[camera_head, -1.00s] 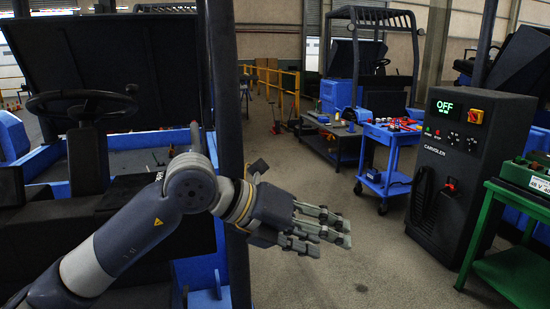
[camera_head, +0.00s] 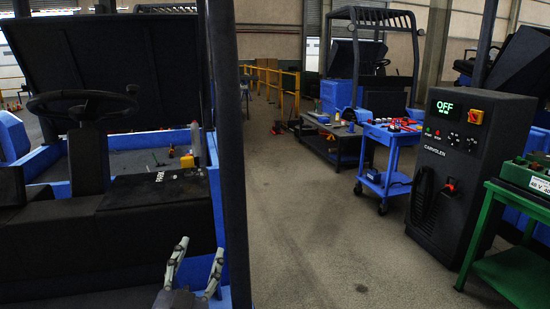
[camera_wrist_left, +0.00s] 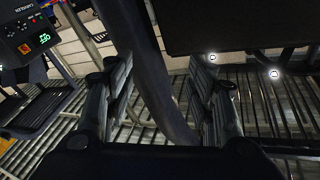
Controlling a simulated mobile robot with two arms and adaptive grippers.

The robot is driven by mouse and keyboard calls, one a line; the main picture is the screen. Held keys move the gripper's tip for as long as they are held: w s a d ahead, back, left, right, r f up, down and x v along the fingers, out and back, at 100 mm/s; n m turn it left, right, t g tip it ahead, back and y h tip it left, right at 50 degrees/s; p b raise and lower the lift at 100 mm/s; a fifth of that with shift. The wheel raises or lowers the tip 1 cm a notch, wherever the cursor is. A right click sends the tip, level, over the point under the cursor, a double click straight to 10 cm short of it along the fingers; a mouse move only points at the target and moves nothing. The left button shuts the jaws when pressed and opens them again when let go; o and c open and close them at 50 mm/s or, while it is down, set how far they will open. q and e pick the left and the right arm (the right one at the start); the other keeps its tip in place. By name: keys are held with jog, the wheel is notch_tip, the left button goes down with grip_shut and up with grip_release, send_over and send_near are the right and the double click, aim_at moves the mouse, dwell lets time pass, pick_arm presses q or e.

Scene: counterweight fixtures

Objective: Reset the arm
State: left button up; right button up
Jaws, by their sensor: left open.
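My left gripper (camera_head: 198,256) stands low in the head view, in front of the forklift's dark seat area and left of its upright post (camera_head: 233,160). Its pale fingers point up and are spread apart with nothing between them. The rest of my left arm is out of the head view. In the left wrist view the same gripper (camera_wrist_left: 165,78) shows two dark, separated fingers. A dark post (camera_wrist_left: 150,65) passes behind the gap between them. I cannot tell whether the gripper touches the forklift. My right gripper is in neither view.
The forklift's steering wheel (camera_head: 82,104) and a bottle (camera_head: 196,147) are at the left. A black charger cabinet (camera_head: 468,170) reading OFF, a blue cart (camera_head: 385,160) and a green stand (camera_head: 505,265) are at the right. The middle floor is clear.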

pick_arm(q)
jog(key=s+a+f+n+g+y, duration=0.1)
jog(key=s+a+f+g, duration=0.15)
jog(key=f, duration=0.35)
jog(key=s+a+f+n+g+y, duration=0.1)
jog(key=s+f+g, duration=0.15)
jog(key=f, duration=0.45)
jog(key=s+a+f+g+h, duration=0.1)
jog(key=s+f+g, duration=0.5)
jog(key=s+f, duration=0.5)
jog(key=s+a+f+g, duration=0.1)
jog(key=s+f+g, duration=0.55)
jog(key=s, duration=0.65)
notch_tip(320, 180, down, 28)
jog(key=s, duration=0.2)
jog(key=s+a+f+g, duration=0.1)
jog(key=s+a+f, duration=0.1)
jog(key=s+f, duration=1.2)
jog(key=shift+s+a+f, duration=0.35)
jog(key=shift+s+a, duration=0.05)
jog(key=shift+s, duration=0.65)
jog(key=shift+c, duration=0.6)
